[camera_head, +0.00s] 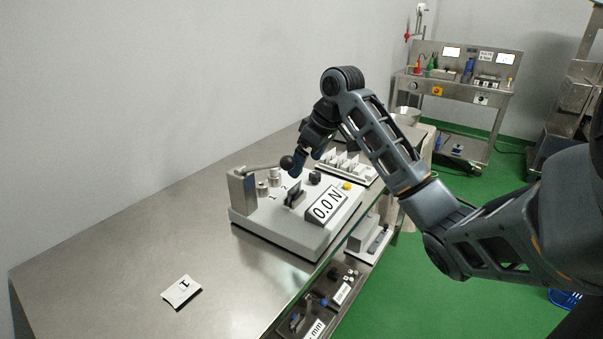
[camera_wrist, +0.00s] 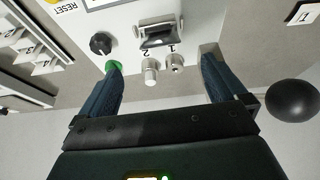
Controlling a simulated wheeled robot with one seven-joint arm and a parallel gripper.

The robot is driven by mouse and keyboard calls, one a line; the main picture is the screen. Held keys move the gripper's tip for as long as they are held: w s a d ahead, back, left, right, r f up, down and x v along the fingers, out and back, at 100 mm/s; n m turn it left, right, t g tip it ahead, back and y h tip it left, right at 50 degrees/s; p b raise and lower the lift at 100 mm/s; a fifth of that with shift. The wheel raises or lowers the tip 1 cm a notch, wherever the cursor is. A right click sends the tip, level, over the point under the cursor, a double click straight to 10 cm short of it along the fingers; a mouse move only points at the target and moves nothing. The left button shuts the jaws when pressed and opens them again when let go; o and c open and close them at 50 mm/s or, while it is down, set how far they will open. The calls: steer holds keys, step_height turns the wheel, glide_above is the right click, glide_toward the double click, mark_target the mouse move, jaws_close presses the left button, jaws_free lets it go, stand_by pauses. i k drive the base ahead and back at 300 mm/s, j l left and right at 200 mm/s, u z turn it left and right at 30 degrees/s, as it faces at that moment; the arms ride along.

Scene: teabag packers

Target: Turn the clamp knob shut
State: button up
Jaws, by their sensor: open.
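A tester (camera_head: 275,230) with a display reading 0.0 N stands on the steel table. A small black knob (camera_head: 315,177) sits on its top and also shows in the wrist view (camera_wrist: 101,43). A black clamp block (camera_head: 294,195) stands nearby, seen also in the wrist view (camera_wrist: 158,37). Two silver knobs, at 1 (camera_wrist: 174,62) and 2 (camera_wrist: 150,72), lie between my open fingertips in the wrist picture. My gripper (camera_head: 303,160) is above the tester, empty. Its left finger in the wrist view is near the black knob; contact cannot be told.
A lever with a black ball (camera_head: 287,162) rises from a post (camera_head: 242,190); the ball is close to my gripper, right of it in the wrist view (camera_wrist: 292,100). A rack (camera_head: 345,168) stands behind. A white packet marked 1 (camera_head: 181,291) lies on clear table.

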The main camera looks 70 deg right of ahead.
mark_target(315, 177)
steer(key=z, duration=1.3)
steer(key=k+l+z, duration=0.1)
steer(key=l+z, duration=0.2)
steer(key=l, duration=0.25)
